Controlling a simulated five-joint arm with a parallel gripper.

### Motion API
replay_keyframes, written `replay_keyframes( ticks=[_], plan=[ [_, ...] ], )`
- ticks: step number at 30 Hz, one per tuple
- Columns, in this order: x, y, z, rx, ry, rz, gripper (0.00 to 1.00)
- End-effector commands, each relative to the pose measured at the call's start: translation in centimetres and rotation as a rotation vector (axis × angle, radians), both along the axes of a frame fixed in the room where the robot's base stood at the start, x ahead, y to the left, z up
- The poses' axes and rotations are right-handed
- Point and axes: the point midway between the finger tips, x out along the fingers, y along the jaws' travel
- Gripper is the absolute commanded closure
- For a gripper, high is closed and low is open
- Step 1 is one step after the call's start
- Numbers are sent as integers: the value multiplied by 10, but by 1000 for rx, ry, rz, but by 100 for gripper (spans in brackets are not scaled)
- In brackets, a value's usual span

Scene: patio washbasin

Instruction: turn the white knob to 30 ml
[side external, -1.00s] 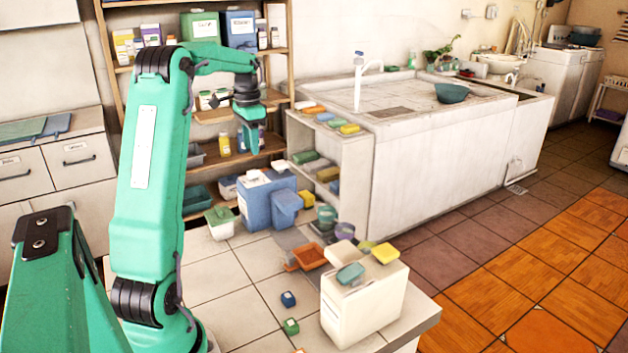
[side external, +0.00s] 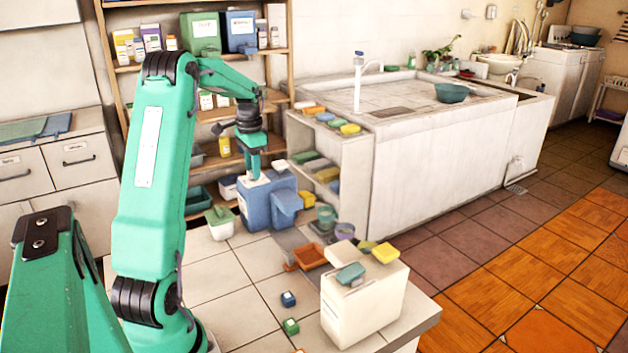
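My gripper (side external: 256,171) points down just above the blue box-shaped container (side external: 258,208), near the middle of the picture. Its fingertips are at or close to the container's top, where a small whitish patch (side external: 250,180) shows; I cannot tell whether they touch. The fingers look close together, but are too small to tell open from shut. I cannot make out a white knob or any ml marks clearly; my gripper covers part of the container's top.
A smaller blue container (side external: 286,208) stands against the blue container's right side. A white bin (side external: 221,225) is to its left. An orange tray (side external: 310,256) and a cream box (side external: 363,305) are nearer the camera. A shelf unit (side external: 205,130) stands behind. Tiles at front left are mostly clear.

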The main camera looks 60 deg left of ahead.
Motion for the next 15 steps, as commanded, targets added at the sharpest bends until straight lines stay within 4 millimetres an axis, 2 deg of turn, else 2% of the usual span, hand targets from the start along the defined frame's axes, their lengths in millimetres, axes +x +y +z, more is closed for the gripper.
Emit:
replay_keyframes(
  ticks=[4,12,15],
  plan=[
    [0,0,-6,-1,1,0,65],
    [0,0,-7,0,0,0,65],
    [0,0,-7,0,0,0,85]
  ],
)
